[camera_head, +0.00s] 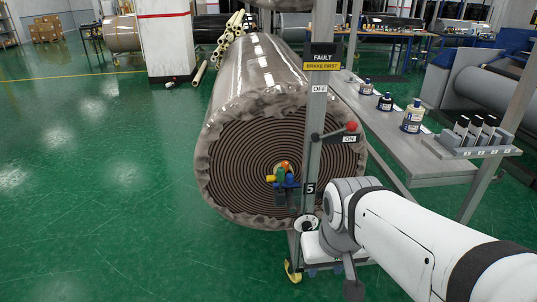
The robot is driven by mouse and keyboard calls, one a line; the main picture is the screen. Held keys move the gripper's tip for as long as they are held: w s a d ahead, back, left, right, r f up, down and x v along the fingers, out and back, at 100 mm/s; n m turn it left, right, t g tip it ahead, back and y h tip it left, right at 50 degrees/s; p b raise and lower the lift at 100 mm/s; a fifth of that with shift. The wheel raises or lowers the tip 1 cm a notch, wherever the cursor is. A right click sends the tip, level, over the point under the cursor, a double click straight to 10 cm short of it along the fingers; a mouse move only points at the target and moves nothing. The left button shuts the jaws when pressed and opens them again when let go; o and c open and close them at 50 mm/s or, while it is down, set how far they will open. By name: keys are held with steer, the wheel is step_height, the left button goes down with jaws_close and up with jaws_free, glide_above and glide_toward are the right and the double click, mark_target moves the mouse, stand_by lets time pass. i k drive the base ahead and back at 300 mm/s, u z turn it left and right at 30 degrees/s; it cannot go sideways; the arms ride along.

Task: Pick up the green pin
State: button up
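A small green pin (281,174) shows in front of the centre of the large wrapped roll's end face. It is bunched with an orange piece (285,165), a yellow piece (271,178) and a blue piece (288,183). My white arm comes in from the lower right and its wrist bends down beside the post.
A grey post with a red-knobbed lever (350,127) and a "FAULT" sign (322,57) stands in front of the roll (235,110). A grey bench (440,165) with bottles and a rack (474,137) is at right. Green floor (90,200) at left is clear.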

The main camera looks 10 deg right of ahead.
mark_target(281, 170)
steer(key=u, duration=0.05)
steer(key=i, duration=1)
steer(key=z, duration=0.05)
